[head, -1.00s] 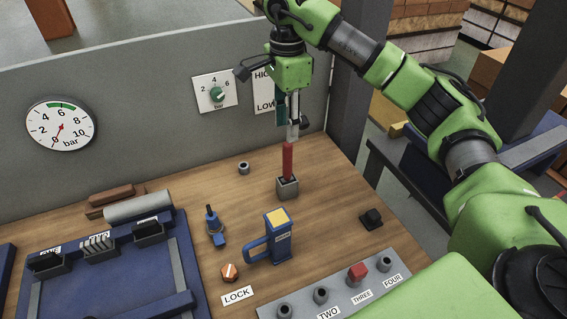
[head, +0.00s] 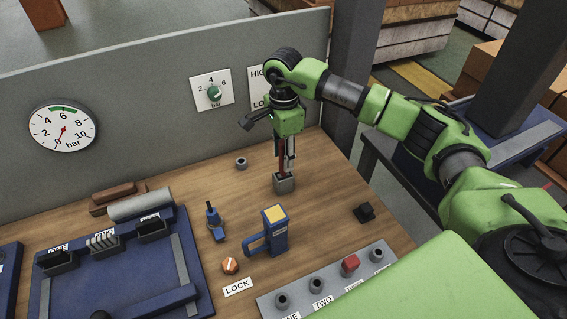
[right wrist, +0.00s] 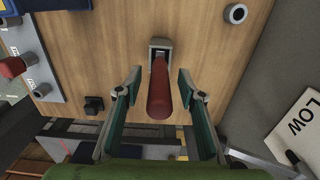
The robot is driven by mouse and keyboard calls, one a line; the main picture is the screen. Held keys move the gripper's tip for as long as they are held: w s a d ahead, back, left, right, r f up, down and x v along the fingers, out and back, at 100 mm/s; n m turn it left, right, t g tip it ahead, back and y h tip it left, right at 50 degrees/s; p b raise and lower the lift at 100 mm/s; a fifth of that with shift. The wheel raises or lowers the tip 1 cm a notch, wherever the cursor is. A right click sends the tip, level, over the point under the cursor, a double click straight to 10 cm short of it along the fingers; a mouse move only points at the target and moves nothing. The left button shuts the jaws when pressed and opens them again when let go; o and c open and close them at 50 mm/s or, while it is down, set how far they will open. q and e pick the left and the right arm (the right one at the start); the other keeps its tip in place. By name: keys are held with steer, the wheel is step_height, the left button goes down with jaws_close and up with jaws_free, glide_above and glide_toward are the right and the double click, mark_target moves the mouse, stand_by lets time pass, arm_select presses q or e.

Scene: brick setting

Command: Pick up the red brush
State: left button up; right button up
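The red brush (right wrist: 159,92) stands upright with its lower end in a small grey square holder (head: 284,183) on the wooden bench. Its red handle also shows in the head view (head: 282,155), partly covered by my gripper. My right gripper (head: 286,158) points down over the holder. In the right wrist view, its two green-padded fingers (right wrist: 160,80) are open on either side of the red handle, with a gap visible on both sides. My left gripper is not in view.
A small grey ring (head: 241,163) lies behind left, a black block (head: 364,213) at right. A grey panel (head: 160,80) closes off the back.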

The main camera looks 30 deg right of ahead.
jaws_close()
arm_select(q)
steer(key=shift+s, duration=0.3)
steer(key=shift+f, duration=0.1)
arm_select(e)
steer(key=shift+r, duration=0.1)
